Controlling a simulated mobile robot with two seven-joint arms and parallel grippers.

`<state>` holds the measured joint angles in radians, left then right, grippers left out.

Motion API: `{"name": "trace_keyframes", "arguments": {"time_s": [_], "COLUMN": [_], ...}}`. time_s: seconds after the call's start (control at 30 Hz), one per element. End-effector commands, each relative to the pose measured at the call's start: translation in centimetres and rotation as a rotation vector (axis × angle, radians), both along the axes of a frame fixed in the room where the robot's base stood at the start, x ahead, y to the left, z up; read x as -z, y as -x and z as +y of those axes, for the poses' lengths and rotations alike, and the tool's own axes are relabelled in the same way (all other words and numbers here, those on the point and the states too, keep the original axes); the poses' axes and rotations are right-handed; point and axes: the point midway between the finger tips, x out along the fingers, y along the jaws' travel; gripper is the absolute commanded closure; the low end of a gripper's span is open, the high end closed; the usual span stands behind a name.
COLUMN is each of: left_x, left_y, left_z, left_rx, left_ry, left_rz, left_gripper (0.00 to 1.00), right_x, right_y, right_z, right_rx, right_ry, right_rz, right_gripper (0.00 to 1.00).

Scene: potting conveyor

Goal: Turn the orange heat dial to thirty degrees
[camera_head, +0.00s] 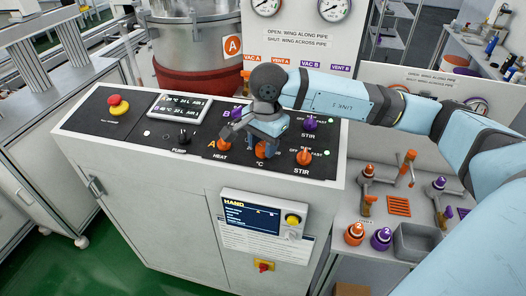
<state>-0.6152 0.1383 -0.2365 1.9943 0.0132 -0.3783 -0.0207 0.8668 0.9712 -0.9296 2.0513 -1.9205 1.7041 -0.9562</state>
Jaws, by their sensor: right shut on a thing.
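The orange heat dial (262,153) sits on the black control panel, above the "°C" mark and just right of the "HEAT" label. My right gripper (266,146) reaches down over it from above and is shut on it. The gripper hides most of the dial, so its pointer and scale cannot be read. A smaller orange knob (224,145) by the "HEAT" label stands just left of the gripper. A display (180,106) with small text is on the panel to the left. My left gripper is not in view.
An orange stir knob (304,157) and a purple knob (310,123) stand close on the gripper's right. A black pump knob (183,137) and a red-and-yellow stop button (118,105) are further left. A large vessel (198,50) stands behind the cabinet.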

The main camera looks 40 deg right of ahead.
Motion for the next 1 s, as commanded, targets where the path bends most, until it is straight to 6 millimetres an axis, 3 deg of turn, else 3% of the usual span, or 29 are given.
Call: {"name": "trace_keyframes", "arguments": {"time_s": [0.1, 0.4, 1.0], "left_x": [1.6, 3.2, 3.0], "left_y": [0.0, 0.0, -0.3], "left_z": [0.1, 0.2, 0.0], "left_rx": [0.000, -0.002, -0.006], "left_ry": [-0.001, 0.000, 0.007], "left_rz": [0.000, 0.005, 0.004], "left_gripper": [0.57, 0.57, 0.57], "right_x": [0.4, 0.2, -0.1], "right_y": [0.0, 0.1, 0.1], "right_z": [0.0, 0.0, 0.0], "right_rx": [0.083, 0.235, 0.287], "right_ry": [-0.009, -0.026, -0.031], "right_rz": [-0.013, -0.030, -0.036], "right_gripper": [0.85, 0.85, 0.85]}}
